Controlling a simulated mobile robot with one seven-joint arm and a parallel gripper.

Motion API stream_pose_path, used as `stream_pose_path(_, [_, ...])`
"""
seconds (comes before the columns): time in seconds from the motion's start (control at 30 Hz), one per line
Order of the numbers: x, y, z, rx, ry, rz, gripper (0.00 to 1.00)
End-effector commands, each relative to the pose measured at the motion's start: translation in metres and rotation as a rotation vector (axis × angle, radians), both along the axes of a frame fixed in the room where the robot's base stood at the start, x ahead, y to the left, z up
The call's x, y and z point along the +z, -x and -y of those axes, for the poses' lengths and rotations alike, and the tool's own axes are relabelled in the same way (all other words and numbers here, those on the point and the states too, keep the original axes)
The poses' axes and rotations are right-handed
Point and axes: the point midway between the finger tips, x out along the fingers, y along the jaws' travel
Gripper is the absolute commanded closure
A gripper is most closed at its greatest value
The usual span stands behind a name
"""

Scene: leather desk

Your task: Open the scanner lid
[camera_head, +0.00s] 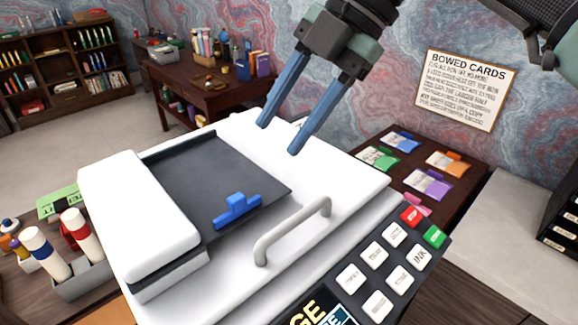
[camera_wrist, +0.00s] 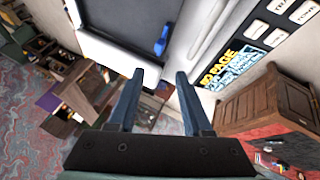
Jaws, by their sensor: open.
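The white scanner lid (camera_head: 345,178) is closed flat on the scanner in the head view. A light grey bar handle (camera_head: 292,230) stands near its front edge. On the lid are a dark feeder tray (camera_head: 205,172) with a blue guide (camera_head: 237,210) and a white feeder cover (camera_head: 135,215). My gripper (camera_head: 278,138) is open and empty, its two blue fingers appearing over the far part of the lid, apart from the handle. In the wrist view my gripper (camera_wrist: 157,75) is open, with the handle (camera_wrist: 215,28) and blue guide (camera_wrist: 162,40) beyond the fingertips.
A button panel (camera_head: 385,262) runs along the scanner's front right. Bottles in a grey holder (camera_head: 85,277) stand at the left. Coloured card packs (camera_head: 428,184) lie on a dark table behind. A sign (camera_head: 463,90) hangs on the wall. The space above the lid around the handle is clear.

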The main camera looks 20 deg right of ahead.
Motion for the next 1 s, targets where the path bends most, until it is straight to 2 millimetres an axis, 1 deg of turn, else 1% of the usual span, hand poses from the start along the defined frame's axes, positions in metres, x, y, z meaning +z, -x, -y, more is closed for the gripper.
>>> stream_pose_path(0.03, [0.000, 0.011, 0.023, -0.054, 0.044, -0.050, 0.50])
stream_pose_path(0.1, [0.000, 0.022, 0.043, -0.104, 0.083, -0.103, 0.50])
stream_pose_path(0.17, [0.000, 0.029, 0.053, -0.130, 0.101, -0.132, 0.50])
stream_pose_path(0.23, [-0.002, 0.032, 0.057, -0.143, 0.111, -0.146, 0.50])
stream_pose_path(0.37, [-0.012, 0.032, 0.053, -0.141, 0.112, -0.151, 0.50])
stream_pose_path(0.47, [-0.024, 0.032, 0.047, -0.139, 0.109, -0.149, 0.50])
stream_pose_path(0.8, [-0.085, 0.029, 0.016, -0.135, 0.107, -0.148, 0.50])
stream_pose_path(1.0, [-0.109, 0.027, 0.005, -0.137, 0.106, -0.145, 0.50])
